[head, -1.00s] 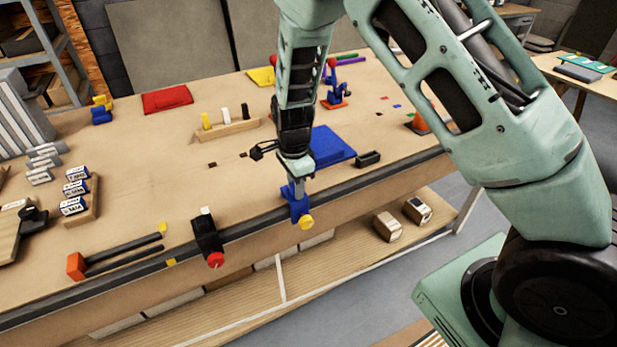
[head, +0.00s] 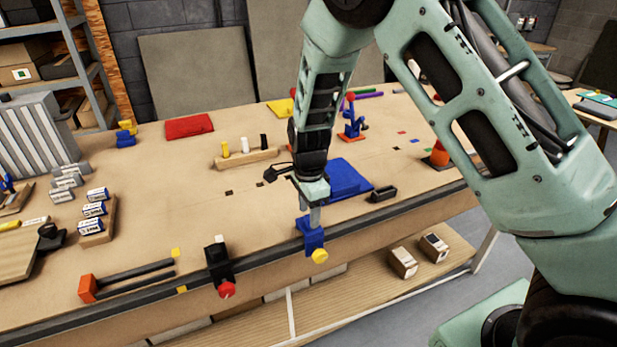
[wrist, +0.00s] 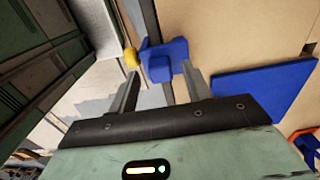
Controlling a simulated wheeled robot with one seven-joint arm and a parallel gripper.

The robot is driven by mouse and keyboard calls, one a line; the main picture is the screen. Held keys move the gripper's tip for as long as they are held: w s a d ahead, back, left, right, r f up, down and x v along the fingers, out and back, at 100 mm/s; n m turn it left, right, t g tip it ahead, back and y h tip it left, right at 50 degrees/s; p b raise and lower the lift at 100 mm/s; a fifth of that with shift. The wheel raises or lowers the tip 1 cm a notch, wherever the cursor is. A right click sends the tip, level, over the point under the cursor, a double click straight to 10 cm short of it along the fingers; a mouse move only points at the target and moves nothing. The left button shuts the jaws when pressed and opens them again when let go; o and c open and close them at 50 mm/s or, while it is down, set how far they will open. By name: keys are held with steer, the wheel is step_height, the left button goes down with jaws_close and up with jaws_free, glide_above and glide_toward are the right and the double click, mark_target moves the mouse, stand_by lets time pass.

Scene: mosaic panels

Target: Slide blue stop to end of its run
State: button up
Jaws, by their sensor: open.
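The blue stop (head: 311,236) with a yellow knob (head: 320,256) sits on the dark rail (head: 262,263) along the bench's front edge. My gripper (head: 315,216) points down right at the top of the stop in the head view. In the wrist view my gripper (wrist: 158,88) has its fingers spread wide. The blue stop (wrist: 163,62) shows between and just beyond the fingertips, its yellow knob (wrist: 131,57) to the left. I cannot tell whether a finger touches it.
A black stop with a red knob (head: 218,265) sits on the rail to the left. Yellow marks (head: 181,289) lie farther left. A blue panel (head: 350,178) and a small black block (head: 382,194) lie behind and right of the stop. The rail between the two stops looks clear.

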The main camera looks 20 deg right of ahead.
step_height(320, 180, up, 15)
steer(key=b, duration=0.2)
stand_by(0.5)
steer(key=s+a+f+n+b, duration=0.1)
steer(key=s+a+n, duration=0.2)
steer(key=s+n, duration=0.5)
steer(key=s+a+f+n+b, duration=0.1)
steer(key=s+a+f+n, duration=0.1)
steer(key=s+n, duration=0.7)
steer(key=s+a+f+n+b, duration=0.1)
steer(key=s+a+n, duration=0.3)
steer(key=s+n, duration=0.4)
steer(key=s+f, duration=0.1)
steer(key=s, duration=0.3)
steer(key=shift+s+y+b, duration=0.3)
steer(key=shift+s+b, duration=0.1)
